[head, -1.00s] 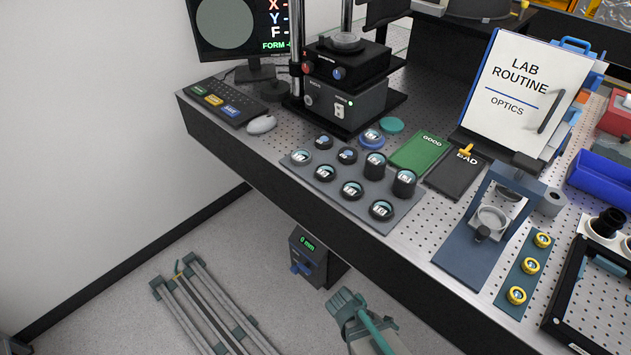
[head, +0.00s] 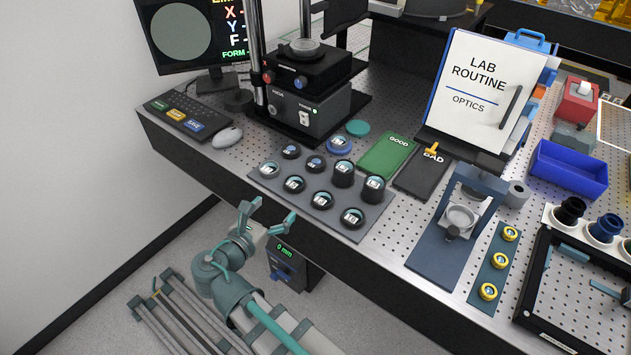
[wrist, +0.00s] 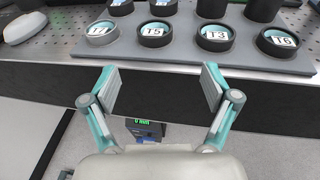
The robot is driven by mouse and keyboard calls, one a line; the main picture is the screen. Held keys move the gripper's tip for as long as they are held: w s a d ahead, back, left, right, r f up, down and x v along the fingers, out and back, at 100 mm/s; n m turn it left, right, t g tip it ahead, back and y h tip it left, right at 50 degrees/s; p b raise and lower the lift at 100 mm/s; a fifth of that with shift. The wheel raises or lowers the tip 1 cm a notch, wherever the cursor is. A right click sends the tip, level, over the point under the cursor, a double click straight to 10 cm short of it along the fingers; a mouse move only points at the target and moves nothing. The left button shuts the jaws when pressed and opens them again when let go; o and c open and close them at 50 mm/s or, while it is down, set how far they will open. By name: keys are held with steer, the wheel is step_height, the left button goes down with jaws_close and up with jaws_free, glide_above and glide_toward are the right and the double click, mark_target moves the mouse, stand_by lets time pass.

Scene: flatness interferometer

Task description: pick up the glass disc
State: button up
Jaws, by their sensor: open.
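Several round glass discs in dark or pale rims sit on a grey tray (head: 377,212) near the bench's front edge. The front row holds a pale-rimmed disc (head: 269,170) and dark-rimmed ones (head: 294,184). The wrist view shows labels T5 (wrist: 155,31), T3 (wrist: 215,37) and T6 (wrist: 277,41). Which disc the task means cannot be told. Another clear disc (head: 305,46) rests on the instrument stage, and one (head: 460,217) sits in a blue stand. My gripper (head: 270,213) is open and empty, in front of the bench edge; its fingers also show in the wrist view (wrist: 160,88).
A mouse (head: 227,137) and keyboard (head: 180,119) lie left of the tray. A green GOOD mat (head: 387,156) and black BAD mat (head: 420,180) lie right of it. A box reading 0 mm (head: 287,266) is below the bench edge.

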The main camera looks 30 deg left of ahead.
mark_target(292, 185)
steer(key=shift+n, duration=0.3)
steer(key=w, duration=0.2)
steer(key=w+a+p, duration=0.1)
steer(key=w, duration=0.1)
steer(key=shift+w+r, duration=0.15)
steer(key=shift+w, duration=0.1)
steer(key=shift+p+x, duration=0.95)
steer(key=shift+x, duration=2.15)
steer(key=shift+c, duration=0.3)
steer(key=c, duration=1.2)
